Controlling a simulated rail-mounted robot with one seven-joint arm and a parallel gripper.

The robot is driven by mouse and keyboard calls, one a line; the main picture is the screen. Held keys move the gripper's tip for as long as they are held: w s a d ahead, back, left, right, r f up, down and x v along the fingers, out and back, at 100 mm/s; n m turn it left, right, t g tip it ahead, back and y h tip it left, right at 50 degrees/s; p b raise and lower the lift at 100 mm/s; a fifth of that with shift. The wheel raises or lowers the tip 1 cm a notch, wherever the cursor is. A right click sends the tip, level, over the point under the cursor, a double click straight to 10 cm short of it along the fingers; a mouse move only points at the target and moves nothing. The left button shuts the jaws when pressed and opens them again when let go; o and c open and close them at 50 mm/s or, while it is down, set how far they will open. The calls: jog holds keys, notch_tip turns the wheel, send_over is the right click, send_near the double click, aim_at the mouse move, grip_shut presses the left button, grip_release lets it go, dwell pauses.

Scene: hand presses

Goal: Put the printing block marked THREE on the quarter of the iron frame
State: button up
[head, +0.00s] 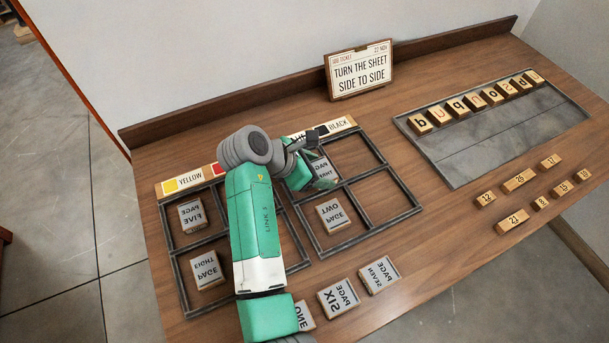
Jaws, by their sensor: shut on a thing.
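The printing block THREE (321,166) has mirrored lettering and is partly hidden by my gripper. It shows at the upper left quarter of the right iron frame (369,228). My gripper (318,178) is over that quarter and shut on this block. I cannot tell whether the block rests on the table or is held just above it. PAGE TWO (333,214) lies in the quarter below. The two right quarters of this frame are empty. The left iron frame (170,250) holds PAGE FIVE (192,216) and PAGE EIGHT (208,270); my arm hides much of its right side.
Blocks ONE (305,317), SIX (338,298) and SEVEN (379,275) lie along the front. A ticket (359,70) reads "TURN THE SHEET SIDE TO SIDE". A grey tray (500,145) with letter blocks and several small number blocks are at the right.

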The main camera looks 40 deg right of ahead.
jog(key=w, duration=0.1)
jog(key=w+b, duration=0.1)
jog(key=w, duration=0.2)
jog(key=shift+f, duration=0.35)
jog(key=shift+w+r, duration=0.15)
jog(key=shift+w, duration=0.15)
notch_tip(320, 180, down, 4)
jog(key=b, duration=0.3)
jog(key=shift+r, duration=0.2)
jog(key=o, duration=1)
jog(key=shift+f, duration=0.1)
